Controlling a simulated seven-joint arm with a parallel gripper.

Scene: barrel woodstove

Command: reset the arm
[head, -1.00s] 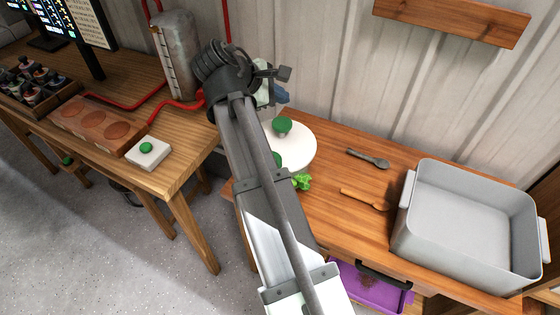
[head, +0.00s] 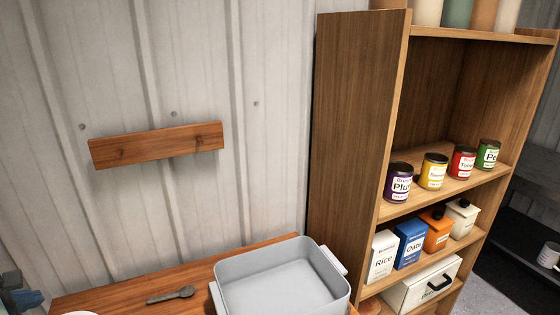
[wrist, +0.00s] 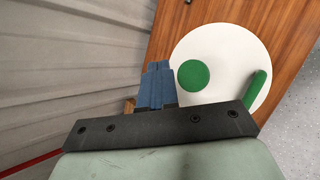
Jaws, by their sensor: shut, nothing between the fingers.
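My gripper (wrist: 157,88) shows in the wrist view with its blue fingers together and nothing between them. It is above the left side of a white round plate (wrist: 225,48), apart from it as far as I can see. A round green piece (wrist: 193,74) and a long green piece (wrist: 257,90) lie on the plate. In the head view only a bit of my gripper (head: 20,293) shows at the lower left edge.
A grey basin (head: 290,280) and a dark spoon (head: 170,295) are on the wooden counter (head: 120,288). A shelf unit (head: 355,120) with jars, boxes and a bread bin (head: 425,285) stands at the right. A wooden wall board (head: 157,144) hangs above the counter.

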